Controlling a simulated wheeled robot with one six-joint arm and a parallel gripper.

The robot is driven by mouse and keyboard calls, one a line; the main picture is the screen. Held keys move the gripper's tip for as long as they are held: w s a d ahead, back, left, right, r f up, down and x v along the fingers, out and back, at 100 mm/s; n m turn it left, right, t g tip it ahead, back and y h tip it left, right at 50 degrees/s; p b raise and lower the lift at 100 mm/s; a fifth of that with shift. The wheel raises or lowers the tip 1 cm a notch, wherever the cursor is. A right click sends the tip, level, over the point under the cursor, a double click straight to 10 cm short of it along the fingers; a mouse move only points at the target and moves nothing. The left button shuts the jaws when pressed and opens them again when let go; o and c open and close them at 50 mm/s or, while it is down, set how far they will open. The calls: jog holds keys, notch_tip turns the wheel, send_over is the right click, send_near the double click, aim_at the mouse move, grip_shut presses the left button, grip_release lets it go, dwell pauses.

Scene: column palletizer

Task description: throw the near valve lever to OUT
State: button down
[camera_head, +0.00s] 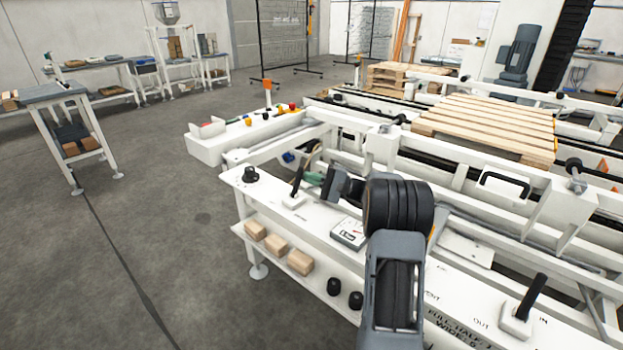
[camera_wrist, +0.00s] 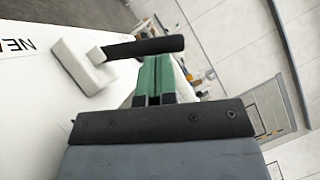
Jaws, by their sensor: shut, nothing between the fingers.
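The near valve lever (camera_head: 297,181) has a black handle on a white base at the left part of the white panel. In the wrist view its handle (camera_wrist: 142,48) reaches across to the green fingertips, beside a label beginning "NE". My gripper (camera_head: 315,179) is just right of the handle in the head view. In the wrist view my gripper (camera_wrist: 157,68) has its green fingers together and empty. The handle's end appears very close to the fingertips; I cannot tell whether they touch. The OUT and IN marks of this lever are not readable.
A second black lever (camera_head: 532,297) stands at the right between OUT and IN marks. A gauge (camera_head: 350,233) and a black knob (camera_head: 250,174) sit on the panel. Wooden blocks (camera_head: 277,246) lie on the shelf below. A pallet (camera_head: 490,125) rests on the conveyor behind.

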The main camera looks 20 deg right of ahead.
jog(key=shift+s+a+r+n+g, duration=0.1)
jog(key=shift+r+n+g, duration=0.1)
jog(key=shift+n, duration=0.15)
jog(key=shift+a+r+n+g, duration=0.1)
jog(key=shift+n+g, duration=0.1)
jog(key=shift+n, duration=0.15)
jog(key=shift+a+r+n+h+b, duration=0.1)
jog(key=shift+a+n+h+b, duration=0.15)
jog(key=shift+n+b, duration=0.2)
jog(key=n+b, duration=0.1)
jog(key=a+r+n+g+h, duration=0.1)
jog(key=shift+s+a+n+h+b, duration=0.2)
jog(key=shift+s+n+h+b, duration=0.05)
jog(key=shift+s+n+b, duration=0.15)
jog(key=shift+s+a+r+n+g+h+b, duration=0.2)
jog(key=shift+a+n+g+h+b, duration=0.1)
jog(key=shift+a+n+h+b, duration=0.3)
jog(key=shift+s+a+r+n+g+h+b, duration=0.1)
jog(key=shift+s+a+n+g+h+b, duration=0.2)
jog(key=shift+n, duration=0.35)
jog(key=shift+a+b, duration=0.25)
jog(key=shift+b, duration=0.05)
jog(key=shift+s+a, duration=0.1)
jog(key=w+d+r+p+v, duration=0.1)
jog(key=p+v, duration=0.4)
jog(key=v, duration=0.7)
jog(key=shift+w+d+r, duration=0.35)
jog(key=shift+r, duration=0.05)
